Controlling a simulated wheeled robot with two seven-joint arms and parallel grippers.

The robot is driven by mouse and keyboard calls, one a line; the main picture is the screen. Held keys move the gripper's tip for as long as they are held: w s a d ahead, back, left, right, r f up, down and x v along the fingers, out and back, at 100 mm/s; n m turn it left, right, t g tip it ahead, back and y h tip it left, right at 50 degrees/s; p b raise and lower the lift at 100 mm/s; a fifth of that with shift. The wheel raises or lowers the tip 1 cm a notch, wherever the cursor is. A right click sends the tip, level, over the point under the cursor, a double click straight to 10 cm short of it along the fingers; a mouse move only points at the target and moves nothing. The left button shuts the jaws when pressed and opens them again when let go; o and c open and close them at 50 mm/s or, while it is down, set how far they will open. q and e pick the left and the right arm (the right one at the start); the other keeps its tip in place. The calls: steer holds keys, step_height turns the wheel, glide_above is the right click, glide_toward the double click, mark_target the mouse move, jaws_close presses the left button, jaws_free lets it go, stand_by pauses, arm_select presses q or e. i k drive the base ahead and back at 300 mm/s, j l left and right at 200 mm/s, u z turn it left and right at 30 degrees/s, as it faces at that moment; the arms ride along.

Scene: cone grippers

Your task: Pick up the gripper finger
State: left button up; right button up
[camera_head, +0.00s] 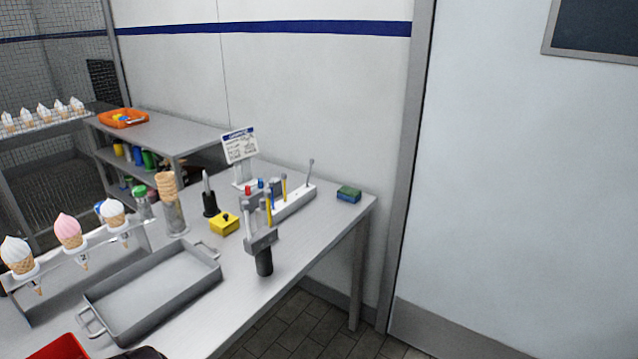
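A grey two-pronged piece (262,242) with a black round lower part stands upright near the front edge of the metal table (318,217). It looks like the gripper finger, but I cannot tell for sure. Behind it is a pale rack (297,203) with upright slim tools, some yellow and blue; the grey piece partly hides the rack. Neither of my grippers can be made out in the head view. A dark shape at the bottom edge is cut off, and I cannot tell what it is.
A yellow box (224,224), a black-based spike (209,197) and stacked cones (168,187) stand left of the piece. A grey tray (155,289) lies front left, beside a cone holder with ice creams (68,231). A green-topped sponge (348,193) is at the right end.

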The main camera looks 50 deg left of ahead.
mark_target(245, 205)
steer(key=i+u, duration=0.5)
steer(key=i+l+u, duration=0.15)
steer(key=i+u, duration=0.3)
steer(key=i+l+u, duration=0.3)
steer(key=u, duration=0.2)
